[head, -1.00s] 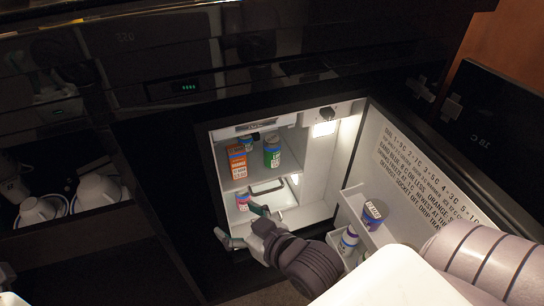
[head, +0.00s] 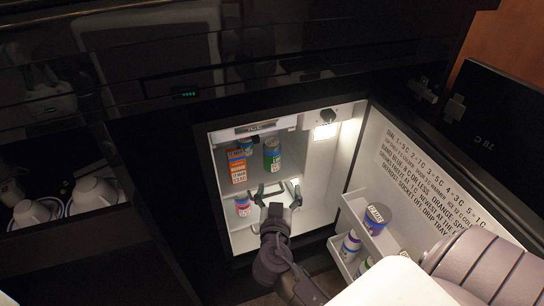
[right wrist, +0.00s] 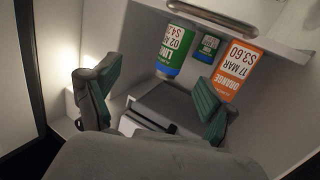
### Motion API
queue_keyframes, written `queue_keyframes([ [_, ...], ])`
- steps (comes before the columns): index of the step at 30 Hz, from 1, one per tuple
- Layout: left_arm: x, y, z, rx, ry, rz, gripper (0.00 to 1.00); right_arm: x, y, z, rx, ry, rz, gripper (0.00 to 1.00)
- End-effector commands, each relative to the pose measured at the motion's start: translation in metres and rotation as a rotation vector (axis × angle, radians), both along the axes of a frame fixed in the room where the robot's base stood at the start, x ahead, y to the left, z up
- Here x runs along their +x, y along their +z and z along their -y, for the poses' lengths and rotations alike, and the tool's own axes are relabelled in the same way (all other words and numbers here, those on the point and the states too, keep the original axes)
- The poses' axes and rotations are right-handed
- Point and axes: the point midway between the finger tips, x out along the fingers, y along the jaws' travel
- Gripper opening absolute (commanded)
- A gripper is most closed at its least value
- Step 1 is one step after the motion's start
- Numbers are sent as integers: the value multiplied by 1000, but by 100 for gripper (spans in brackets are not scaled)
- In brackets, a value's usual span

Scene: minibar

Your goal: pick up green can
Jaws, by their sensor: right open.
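The green can (head: 272,155), with a white label, stands on the upper shelf of the open minibar fridge, right of an orange carton. In the right wrist view the green can (right wrist: 176,48) appears upside down, with "LIME" on its label, beyond the gap between my fingers. My right gripper (head: 278,190) is open and empty, in the fridge opening below and in front of the green can. Its two fingers also show in the right wrist view (right wrist: 155,90), apart from the can. My left gripper is not in view.
The orange carton (head: 237,166) and a blue can (head: 246,146) stand left of the green can. Another can (head: 243,206) is on the lower level. The open door (head: 375,150) at right has racks holding cans (head: 376,217). White cups (head: 93,193) sit in the left cubby.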

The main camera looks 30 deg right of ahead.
Motion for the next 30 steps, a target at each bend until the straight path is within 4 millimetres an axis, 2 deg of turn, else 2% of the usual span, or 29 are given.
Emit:
queue_keyframes([
  [3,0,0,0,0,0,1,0,17,11,-9,-29,39,84,84],
  [6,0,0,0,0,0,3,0,28,14,-8,-40,53,109,84],
  [15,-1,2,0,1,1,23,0,74,14,25,-41,53,111,84],
  [25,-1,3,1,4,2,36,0,98,12,43,-40,52,109,84],
  [30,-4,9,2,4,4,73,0,119,10,58,-42,51,109,84],
])
